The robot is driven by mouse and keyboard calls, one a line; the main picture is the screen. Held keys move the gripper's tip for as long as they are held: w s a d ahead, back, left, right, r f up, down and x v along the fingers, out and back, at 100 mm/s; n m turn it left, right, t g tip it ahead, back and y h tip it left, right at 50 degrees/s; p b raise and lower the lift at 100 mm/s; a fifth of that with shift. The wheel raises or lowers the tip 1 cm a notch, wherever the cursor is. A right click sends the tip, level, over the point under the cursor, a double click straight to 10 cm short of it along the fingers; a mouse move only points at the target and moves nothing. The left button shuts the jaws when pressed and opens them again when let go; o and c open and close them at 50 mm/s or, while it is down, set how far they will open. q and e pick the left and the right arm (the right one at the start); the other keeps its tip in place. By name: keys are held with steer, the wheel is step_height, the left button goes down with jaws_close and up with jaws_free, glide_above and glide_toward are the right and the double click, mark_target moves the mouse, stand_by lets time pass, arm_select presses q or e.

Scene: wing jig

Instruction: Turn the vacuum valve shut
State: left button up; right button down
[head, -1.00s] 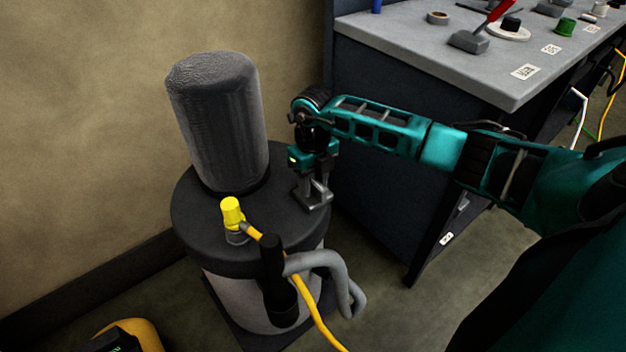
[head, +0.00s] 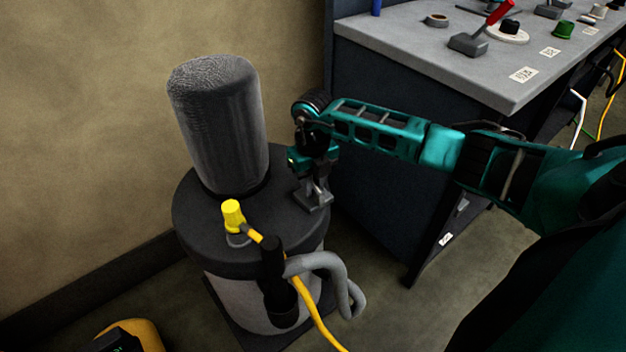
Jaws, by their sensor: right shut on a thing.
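The vacuum unit has a round dark lid (head: 205,232) on a pale drum, with a tall grey cylinder (head: 218,125) standing on the lid. My right gripper (head: 313,201) points down at the right edge of the lid. Its fingers are shut on a small grey part there, which I take to be the vacuum valve (head: 322,205). The fingers hide most of this part, so its handle angle cannot be read. A yellow cap (head: 232,213) on a grey fitting stands at the lid's front, apart from the gripper. My left gripper is not in view.
A yellow hose (head: 313,305) and a grey hose (head: 335,268) hang at the front right of the drum. A workbench (head: 440,55) with several tools stands behind my right arm. A yellow and black device (head: 135,335) is at bottom left.

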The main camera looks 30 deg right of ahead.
steer(key=shift+r+m+p, duration=0.2)
steer(key=shift+m+p, duration=0.3)
steer(key=shift+m, duration=0.4)
steer(key=shift+m+p, duration=0.3)
steer(key=shift+m, duration=0.2)
steer(key=m+p, duration=0.2)
steer(key=m, duration=0.1)
steer(key=shift+m, duration=0.3)
steer(key=m+p, duration=0.2)
steer(key=m, duration=0.1)
steer(key=shift+m, duration=0.3)
steer(key=m+p, duration=0.2)
steer(key=shift+m, duration=0.3)
steer(key=shift+w+m+p, duration=0.1)
steer(key=shift+m+p, duration=0.7)
steer(key=shift+m, duration=0.2)
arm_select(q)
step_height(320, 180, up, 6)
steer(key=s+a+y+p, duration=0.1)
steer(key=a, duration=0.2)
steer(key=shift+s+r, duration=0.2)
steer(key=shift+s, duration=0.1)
arm_select(e)
steer(key=shift+f+m, duration=0.1)
steer(key=shift+m, duration=0.8)
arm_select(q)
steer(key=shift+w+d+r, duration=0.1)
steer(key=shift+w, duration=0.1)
